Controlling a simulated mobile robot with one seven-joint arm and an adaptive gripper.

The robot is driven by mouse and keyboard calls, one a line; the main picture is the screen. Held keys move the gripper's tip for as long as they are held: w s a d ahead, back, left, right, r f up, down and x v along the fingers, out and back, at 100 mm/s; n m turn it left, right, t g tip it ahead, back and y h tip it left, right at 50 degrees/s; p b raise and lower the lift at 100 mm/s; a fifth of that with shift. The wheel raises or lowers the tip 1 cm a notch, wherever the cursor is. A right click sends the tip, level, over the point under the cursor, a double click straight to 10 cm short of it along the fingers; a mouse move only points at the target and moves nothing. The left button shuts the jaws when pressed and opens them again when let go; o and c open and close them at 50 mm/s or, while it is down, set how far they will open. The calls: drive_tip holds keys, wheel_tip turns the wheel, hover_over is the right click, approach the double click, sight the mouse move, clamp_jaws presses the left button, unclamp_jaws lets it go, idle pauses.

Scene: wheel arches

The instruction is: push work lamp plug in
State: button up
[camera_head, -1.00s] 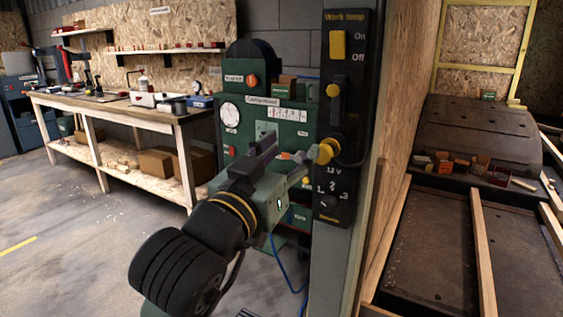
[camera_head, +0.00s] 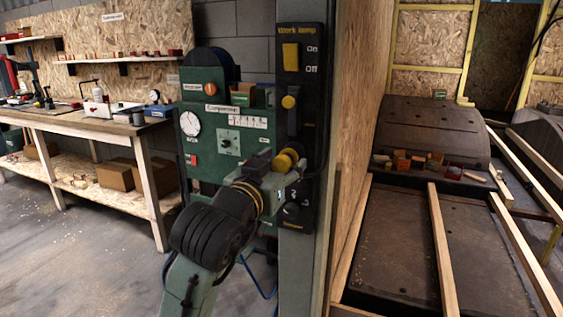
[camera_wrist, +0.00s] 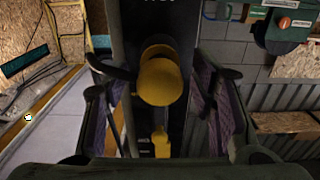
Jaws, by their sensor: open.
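The black work lamp panel (camera_head: 312,90) is fixed upright to a grey post. The yellow round plug (camera_head: 287,161) sits low on its face, with a black cable looping to the right. My gripper (camera_head: 274,166) is right at the plug and partly covers it. In the wrist view, the plug (camera_wrist: 160,80) shows end-on between my open gripper's (camera_wrist: 160,105) two fingers. Gaps seem to remain on both sides. How deep the plug sits in its socket is hidden.
The panel has a yellow switch (camera_head: 290,56), a yellow knob (camera_head: 289,102) and a dark lower knob (camera_head: 291,212). A green compressor panel (camera_head: 225,145) stands just left. An OSB wall (camera_head: 358,110) is close on the right; a workbench (camera_head: 75,122) is at the left.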

clamp_jaws()
idle(0.8)
drive_tip(key=shift+w, duration=0.1)
